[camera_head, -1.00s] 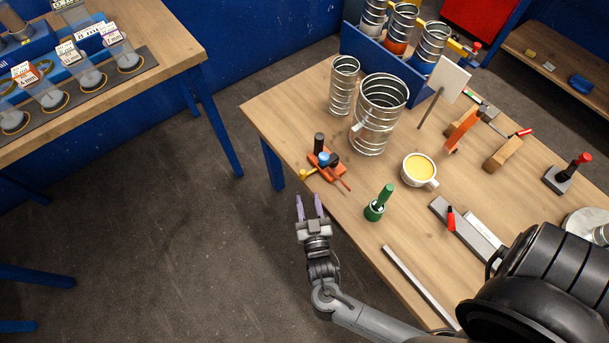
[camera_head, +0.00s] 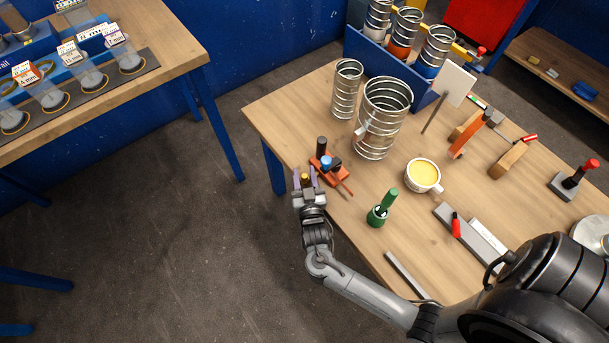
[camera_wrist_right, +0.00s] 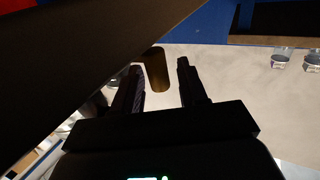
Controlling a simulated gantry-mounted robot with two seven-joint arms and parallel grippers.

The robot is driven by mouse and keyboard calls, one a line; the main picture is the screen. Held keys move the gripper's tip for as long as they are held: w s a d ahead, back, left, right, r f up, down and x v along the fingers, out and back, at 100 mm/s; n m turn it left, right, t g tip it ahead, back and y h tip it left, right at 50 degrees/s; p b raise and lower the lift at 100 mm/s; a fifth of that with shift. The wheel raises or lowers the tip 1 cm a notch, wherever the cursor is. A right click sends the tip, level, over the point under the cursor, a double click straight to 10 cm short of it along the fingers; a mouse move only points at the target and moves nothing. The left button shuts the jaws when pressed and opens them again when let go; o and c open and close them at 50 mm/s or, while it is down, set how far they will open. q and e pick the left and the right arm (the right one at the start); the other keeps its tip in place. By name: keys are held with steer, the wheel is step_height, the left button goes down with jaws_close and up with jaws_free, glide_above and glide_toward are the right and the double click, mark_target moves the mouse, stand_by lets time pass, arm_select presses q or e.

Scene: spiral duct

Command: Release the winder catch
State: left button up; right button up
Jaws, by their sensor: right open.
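The winder (camera_head: 330,170) is a small orange-red device with a black knob, a blue part and a yellow knob, clamped at the left edge of the wooden table. Its yellow knob (camera_head: 304,179) sticks out past the table edge; I cannot tell for sure which part is the catch. My right gripper (camera_head: 304,176) is open, with its two purple-grey fingers on either side of the yellow knob. In the right wrist view the knob (camera_wrist_right: 156,70) shows as a dark yellow cylinder between the open fingers, apart from both. My left gripper is not in view.
The table edge (camera_head: 352,236) runs close beside my right gripper.

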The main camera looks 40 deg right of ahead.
jaws_close()
steer(key=shift+s+r+n+t+y+p, duration=0.2)
steer(key=shift+n+t+y+p, duration=0.15)
steer(key=shift+p, duration=0.35)
steer(key=shift+s+f+n+t+y+p, duration=0.15)
steer(key=shift+n+t+y+p, duration=0.15)
steer(key=shift+y, duration=0.35)
steer(key=shift+f, duration=0.1)
jaws_free()
steer(key=shift+s+a, duration=0.1)
